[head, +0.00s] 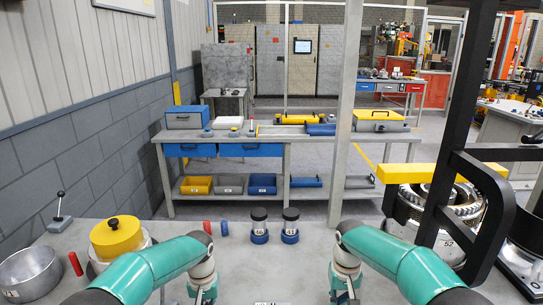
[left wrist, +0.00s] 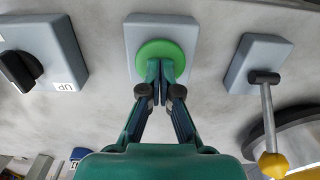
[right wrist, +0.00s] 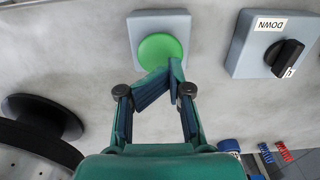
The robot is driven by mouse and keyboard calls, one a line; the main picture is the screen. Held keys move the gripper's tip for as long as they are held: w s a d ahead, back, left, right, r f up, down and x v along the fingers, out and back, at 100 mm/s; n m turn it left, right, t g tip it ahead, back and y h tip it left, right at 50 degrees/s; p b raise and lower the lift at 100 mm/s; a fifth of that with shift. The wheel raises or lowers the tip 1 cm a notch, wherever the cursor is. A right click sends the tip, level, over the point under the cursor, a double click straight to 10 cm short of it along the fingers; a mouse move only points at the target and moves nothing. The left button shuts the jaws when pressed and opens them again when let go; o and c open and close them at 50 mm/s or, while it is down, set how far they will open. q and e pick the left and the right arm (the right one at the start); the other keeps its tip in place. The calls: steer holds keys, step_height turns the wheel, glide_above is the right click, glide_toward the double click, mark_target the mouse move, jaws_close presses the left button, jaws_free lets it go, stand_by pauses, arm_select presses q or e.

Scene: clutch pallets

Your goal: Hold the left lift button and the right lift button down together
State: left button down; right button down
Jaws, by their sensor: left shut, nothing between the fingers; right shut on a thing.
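The left lift button (left wrist: 174,53) is a round green cap on a grey box in the left wrist view. My left gripper (left wrist: 160,66) is shut and empty, its fingertips over the cap's lower middle and seemingly touching it. The right lift button (right wrist: 158,50) is a like green cap in the right wrist view. My right gripper (right wrist: 170,68) is shut with skewed fingers, its tips at the cap's lower right edge; how much of the cap is between them is hidden. In the head view both hands are at the bottom edge and both buttons are out of sight.
A black rotary switch marked UP (left wrist: 20,70) is left of the left button; a small lever with a yellow knob (left wrist: 268,120) is to its right. A switch marked DOWN (right wrist: 285,58) is right of the right button. A black round part (right wrist: 45,115) lies to the left.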

arm_select(q)
steer(key=shift+s+f, duration=0.1)
steer(key=shift+f, duration=0.15)
arm_select(e)
steer(key=shift+f, duration=0.1)
steer(key=shift+f, duration=0.1)
arm_select(q)
steer(key=shift+f, duration=0.1)
arm_select(e)
steer(key=shift+f, duration=1.4)
steer(key=shift+s+f, duration=0.25)
steer(key=shift+f, duration=0.05)
stand_by(2.5)
arm_select(q)
steer(key=shift+r, duration=3.75)
